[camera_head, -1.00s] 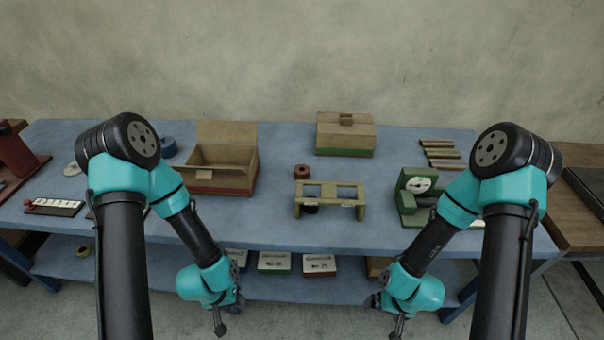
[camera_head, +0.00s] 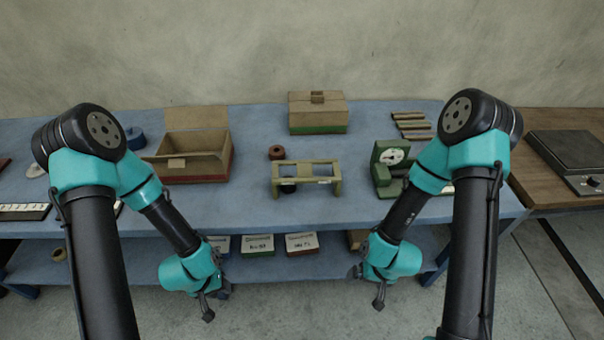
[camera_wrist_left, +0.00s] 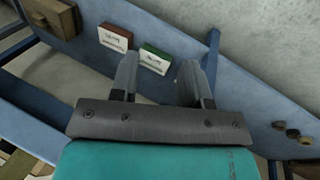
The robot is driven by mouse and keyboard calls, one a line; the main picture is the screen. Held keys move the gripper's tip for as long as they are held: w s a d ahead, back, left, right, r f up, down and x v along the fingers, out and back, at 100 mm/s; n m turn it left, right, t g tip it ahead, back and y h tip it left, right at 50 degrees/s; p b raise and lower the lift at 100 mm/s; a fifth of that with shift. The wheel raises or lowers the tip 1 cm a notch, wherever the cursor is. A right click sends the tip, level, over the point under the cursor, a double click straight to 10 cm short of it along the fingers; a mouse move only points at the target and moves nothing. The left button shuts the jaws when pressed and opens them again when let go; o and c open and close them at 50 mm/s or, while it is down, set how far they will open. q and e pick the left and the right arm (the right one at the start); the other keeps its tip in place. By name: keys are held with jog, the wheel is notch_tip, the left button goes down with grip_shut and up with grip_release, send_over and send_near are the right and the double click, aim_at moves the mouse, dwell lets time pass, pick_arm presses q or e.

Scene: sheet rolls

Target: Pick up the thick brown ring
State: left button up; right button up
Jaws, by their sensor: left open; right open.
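A small thick reddish-brown ring (camera_head: 277,153) lies on the blue table in the head view, behind the olive two-opening stand. A tan-brown ring (camera_head: 60,254) lies on the lower shelf at the far left. My left gripper (camera_head: 208,312) hangs low in front of the table, well away from both rings. In the left wrist view its jaws (camera_wrist_left: 157,82) are apart with nothing between them. My right gripper (camera_head: 379,300) also hangs low in front of the table, apart from both rings; it is open and empty.
The olive stand (camera_head: 304,173) has a dark round thing under it. An open cardboard box (camera_head: 190,166) stands left, a closed box (camera_head: 318,113) behind, and a green dial scale (camera_head: 387,171) right. Small labelled boxes (camera_head: 258,246) sit on the lower shelf. Table around the reddish-brown ring is clear.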

pick_arm(q)
jog(key=shift+o, duration=0.4)
jog(key=o, duration=0.9)
